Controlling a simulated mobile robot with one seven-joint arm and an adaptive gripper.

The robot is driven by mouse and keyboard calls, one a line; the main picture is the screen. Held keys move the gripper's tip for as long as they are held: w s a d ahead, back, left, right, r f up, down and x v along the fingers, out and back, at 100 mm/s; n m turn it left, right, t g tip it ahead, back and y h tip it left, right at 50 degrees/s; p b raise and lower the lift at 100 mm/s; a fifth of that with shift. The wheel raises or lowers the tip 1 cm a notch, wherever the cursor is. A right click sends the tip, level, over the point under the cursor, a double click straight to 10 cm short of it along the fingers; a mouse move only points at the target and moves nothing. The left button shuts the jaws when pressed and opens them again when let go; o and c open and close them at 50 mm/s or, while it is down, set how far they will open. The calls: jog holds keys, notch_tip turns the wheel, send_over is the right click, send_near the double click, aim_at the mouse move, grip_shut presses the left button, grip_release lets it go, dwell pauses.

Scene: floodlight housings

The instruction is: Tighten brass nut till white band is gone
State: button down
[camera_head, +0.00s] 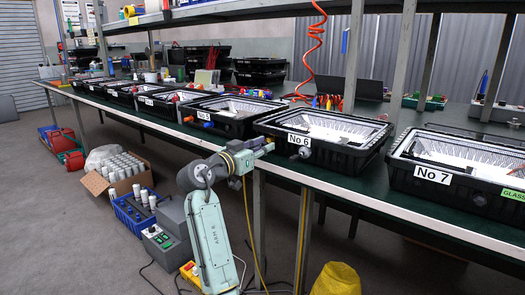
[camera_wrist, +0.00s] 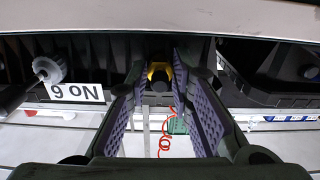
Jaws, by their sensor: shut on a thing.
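The floodlight housing No 6 (camera_head: 330,135) stands on the bench, a black case with a clear front over a pale inside. My gripper (camera_head: 262,147) is at its front left corner. In the wrist view my gripper (camera_wrist: 160,78) has its purple-padded fingers closed around a yellow, brass-coloured nut (camera_wrist: 159,67) with a dark round middle. The nut sits against the dark housing wall. A small orange-yellow bit (camera_head: 270,147) shows at the fingertips in the head view. No white band can be made out at the nut.
A grey round fitting (camera_wrist: 47,69) sticks out of the same wall beside the No 6 label (camera_wrist: 77,92). Housing No 7 (camera_head: 460,165) stands to the right, and another housing (camera_head: 235,112) to the left. A red coiled hose (camera_head: 312,45) hangs behind.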

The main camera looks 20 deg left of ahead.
dwell(0.4)
jog(key=c, duration=1.4)
grip_release()
jog(key=v, duration=1.2)
